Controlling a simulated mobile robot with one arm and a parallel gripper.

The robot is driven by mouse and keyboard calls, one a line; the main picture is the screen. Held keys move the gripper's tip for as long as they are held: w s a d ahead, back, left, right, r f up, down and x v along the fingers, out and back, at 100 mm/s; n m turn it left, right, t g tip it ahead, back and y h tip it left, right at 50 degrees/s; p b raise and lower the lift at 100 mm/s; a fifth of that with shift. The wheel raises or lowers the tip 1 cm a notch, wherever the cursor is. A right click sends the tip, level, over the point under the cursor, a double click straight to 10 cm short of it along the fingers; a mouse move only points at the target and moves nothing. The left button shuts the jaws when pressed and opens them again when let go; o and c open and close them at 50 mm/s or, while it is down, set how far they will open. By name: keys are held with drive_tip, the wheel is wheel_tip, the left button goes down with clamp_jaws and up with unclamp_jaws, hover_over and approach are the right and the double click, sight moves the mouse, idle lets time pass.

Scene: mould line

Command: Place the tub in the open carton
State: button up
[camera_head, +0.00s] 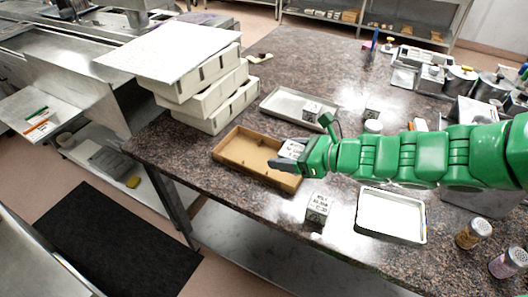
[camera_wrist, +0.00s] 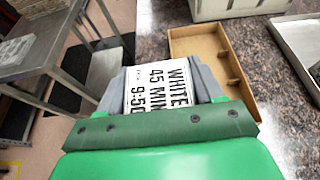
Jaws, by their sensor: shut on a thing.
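The open carton (camera_head: 238,158) is a shallow brown tray-like box on the speckled stone counter, and it also shows in the wrist view (camera_wrist: 222,62). My gripper (camera_head: 286,156) is over the carton's right end in the head view. It is shut on the tub (camera_wrist: 158,88), whose white label reads "WHITE 45 MIN 9:50". In the head view the tub (camera_head: 292,149) is partly covered by my gripper. In the wrist view the tub is held between both grey fingers, with the carton to its right. I cannot tell how high the tub is above the carton.
A labelled cube (camera_head: 317,208) stands in front of the carton, near the counter edge. A white tray (camera_head: 391,214) lies to the right, a metal tray (camera_head: 285,103) behind. Stacked white boxes (camera_head: 205,92) stand back left. Jars (camera_head: 473,233) and pots (camera_head: 461,78) are at the right.

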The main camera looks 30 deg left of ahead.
drive_tip(key=shift+s+a+f, duration=0.1)
drive_tip(key=shift+s+a, duration=0.35)
drive_tip(key=shift+s, duration=0.3)
drive_tip(key=shift+a, duration=0.15)
drive_tip(key=shift+w+a+f, duration=0.55)
drive_tip(key=shift+w+a, duration=0.15)
drive_tip(key=shift+w, duration=0.2)
hover_over(266, 154)
drive_tip(key=s+d, duration=0.2)
drive_tip(key=s, duration=0.2)
drive_tip(key=f, duration=0.7)
drive_tip(key=shift+w+d+f, duration=0.1)
drive_tip(key=shift+w+f, duration=0.15)
drive_tip(key=shift+f, duration=0.05)
drive_tip(key=shift+w+a+f, duration=0.3)
drive_tip(key=shift+f, duration=1.8)
drive_tip(key=shift+f, duration=0.1)
